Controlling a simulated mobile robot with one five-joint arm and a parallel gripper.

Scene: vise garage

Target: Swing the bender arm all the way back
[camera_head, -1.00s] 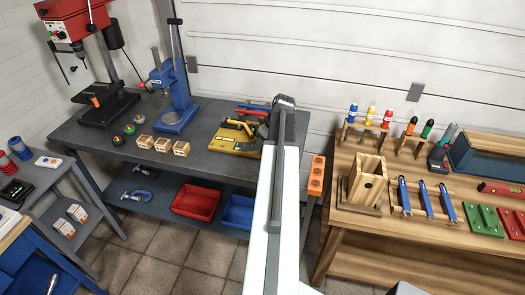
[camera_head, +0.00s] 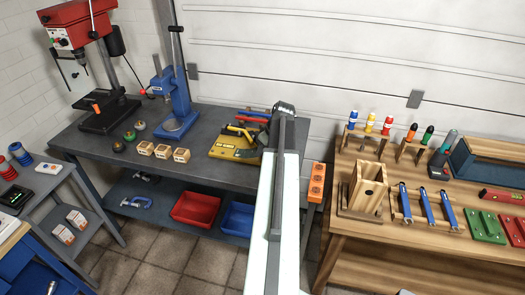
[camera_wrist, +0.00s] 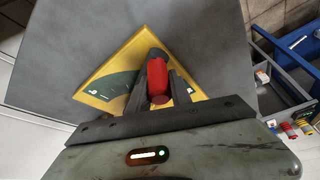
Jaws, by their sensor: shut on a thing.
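The bender has a yellow base plate (camera_head: 222,150) and lies on the dark workbench, just left of my arm in the head view. In the wrist view its yellow base (camera_wrist: 101,90) carries a dark green sector with white marks. My gripper (camera_wrist: 158,72) is above it, with its dark fingers on both sides of the red grip (camera_wrist: 157,82) and shut on it. The red grip points toward the wrist camera. The rest of the bender arm is largely covered by the fingers.
On the same bench (camera_head: 205,172) stand a blue press (camera_head: 181,100), a red drill press (camera_head: 72,24) and several small wooden blocks (camera_head: 163,151). A red and blue tool (camera_head: 252,117) lies behind the bender. A wooden bench (camera_head: 400,250) with tools is at right.

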